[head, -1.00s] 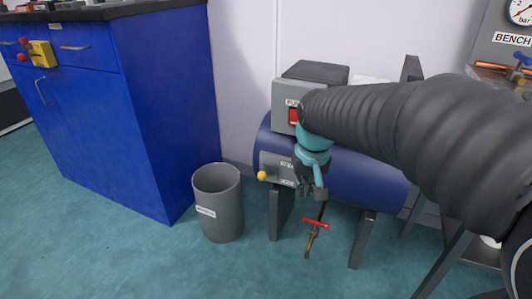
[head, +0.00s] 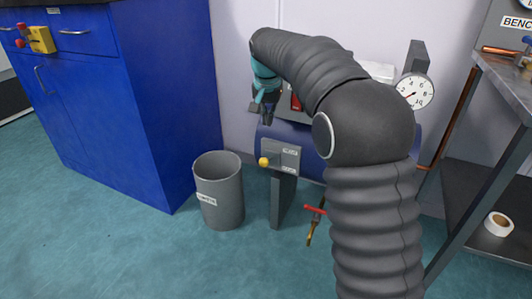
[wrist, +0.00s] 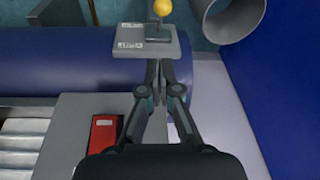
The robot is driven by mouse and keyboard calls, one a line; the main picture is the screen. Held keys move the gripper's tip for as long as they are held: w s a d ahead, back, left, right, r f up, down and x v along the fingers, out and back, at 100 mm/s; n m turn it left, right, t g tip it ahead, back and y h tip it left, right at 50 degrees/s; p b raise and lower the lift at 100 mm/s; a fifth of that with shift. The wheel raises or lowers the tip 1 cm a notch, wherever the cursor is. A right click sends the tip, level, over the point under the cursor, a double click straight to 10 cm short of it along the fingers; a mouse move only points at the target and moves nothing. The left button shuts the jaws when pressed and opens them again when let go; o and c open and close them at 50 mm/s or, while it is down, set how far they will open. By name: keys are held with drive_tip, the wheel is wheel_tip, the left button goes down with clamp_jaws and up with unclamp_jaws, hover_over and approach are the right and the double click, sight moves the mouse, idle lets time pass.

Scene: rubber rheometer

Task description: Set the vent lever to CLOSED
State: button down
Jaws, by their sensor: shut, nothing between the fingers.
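The vent lever, with a yellow ball knob (head: 263,161), is at the left edge of a grey label plate (head: 286,158) on the front of a blue tank. In the wrist view the knob (wrist: 162,7) is at the top edge, on a short dark stem beyond the plate (wrist: 147,42). The plate's two small labels are too small to read surely. My gripper (head: 268,120) is above the plate and apart from the knob. In the wrist view its fingertips (wrist: 158,64) are together and empty, just short of the plate. My arm hides much of the tank.
A grey bin (head: 219,190) stands left of the tank, near a blue cabinet (head: 165,110). A grey box with a red switch (wrist: 104,132) sits on the tank. A red-handled valve (head: 315,209) hangs below it. A gauge (head: 415,91) is at right.

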sight(266, 159)
drive_tip(key=shift+s+d+r+m, duration=0.15)
drive_tip(key=shift+s+r+m, duration=0.1)
drive_tip(key=shift+m, duration=0.45)
drive_tip(key=shift+f, duration=0.1)
drive_tip(key=x, duration=0.4)
drive_tip(key=s+b+x, duration=0.1)
drive_tip(key=x, duration=0.3)
drive_tip(key=b+x, duration=0.1)
drive_tip(key=x, duration=0.4)
drive_tip(key=shift+s+a+f, duration=0.1)
drive_tip(key=shift+s+a, duration=0.05)
drive_tip(key=shift+a, duration=0.1)
drive_tip(key=shift+a+f, duration=0.15)
drive_tip(key=shift+f, duration=0.25)
drive_tip(key=shift+f, duration=0.15)
